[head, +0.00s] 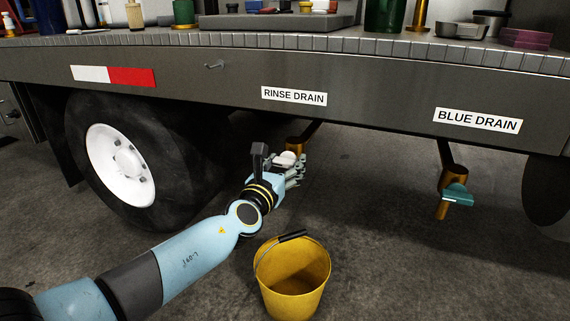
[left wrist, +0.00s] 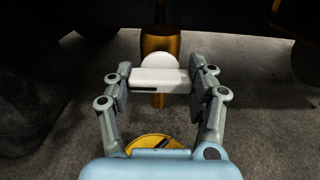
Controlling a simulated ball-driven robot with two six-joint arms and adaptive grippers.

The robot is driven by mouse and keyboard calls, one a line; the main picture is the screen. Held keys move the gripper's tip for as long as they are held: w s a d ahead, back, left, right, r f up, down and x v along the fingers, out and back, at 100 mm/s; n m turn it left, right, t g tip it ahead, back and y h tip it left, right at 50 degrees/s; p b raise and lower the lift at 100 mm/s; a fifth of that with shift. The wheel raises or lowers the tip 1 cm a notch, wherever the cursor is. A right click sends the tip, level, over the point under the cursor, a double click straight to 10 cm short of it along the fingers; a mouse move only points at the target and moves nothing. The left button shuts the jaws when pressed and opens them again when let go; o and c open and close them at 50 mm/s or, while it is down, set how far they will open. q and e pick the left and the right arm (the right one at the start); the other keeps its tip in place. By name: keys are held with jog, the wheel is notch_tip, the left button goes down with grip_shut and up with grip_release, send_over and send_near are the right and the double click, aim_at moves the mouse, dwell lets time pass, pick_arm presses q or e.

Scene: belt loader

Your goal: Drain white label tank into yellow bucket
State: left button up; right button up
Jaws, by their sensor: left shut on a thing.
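The white valve handle (head: 286,158) is on a brass drain valve (head: 295,144) under the label reading RINSE DRAIN (head: 294,96). My left gripper (head: 291,170) is shut on this handle. In the left wrist view the gripper (left wrist: 160,84) has one finger on each end of the white handle (left wrist: 160,80), with the brass valve body (left wrist: 160,38) behind it. The yellow bucket (head: 290,285) stands upright on the floor below my left gripper; its inside looks empty. Part of it shows in the left wrist view (left wrist: 133,146). My right gripper is not in view.
A second brass drain (head: 453,180) with a teal handle (head: 458,194) hangs at the right under the label BLUE DRAIN (head: 478,121). A large wheel (head: 120,165) stands at the left. The truck bed edge (head: 300,50) runs above. The floor right of the bucket is clear.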

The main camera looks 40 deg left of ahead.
pick_arm(q)
jog(key=n+b, duration=0.4)
jog(key=n, duration=0.3)
jog(key=shift+f+n, duration=0.1)
jog(key=shift+n, duration=0.3)
jog(key=n+b, duration=0.2)
jog(key=n, duration=0.3)
jog(key=shift+n+b, duration=1.25)
jog(key=shift+n, duration=1.25)
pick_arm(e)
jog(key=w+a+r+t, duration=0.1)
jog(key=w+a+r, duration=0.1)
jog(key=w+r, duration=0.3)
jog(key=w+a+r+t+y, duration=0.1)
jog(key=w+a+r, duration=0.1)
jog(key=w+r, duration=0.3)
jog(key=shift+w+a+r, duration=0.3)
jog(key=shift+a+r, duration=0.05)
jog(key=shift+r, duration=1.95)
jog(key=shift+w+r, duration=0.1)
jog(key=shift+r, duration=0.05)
pick_arm(q)
jog(key=o, duration=1.2)
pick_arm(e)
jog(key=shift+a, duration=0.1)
pick_arm(q)
jog(key=v, duration=1.2)
jog(key=shift+s, duration=0.1)
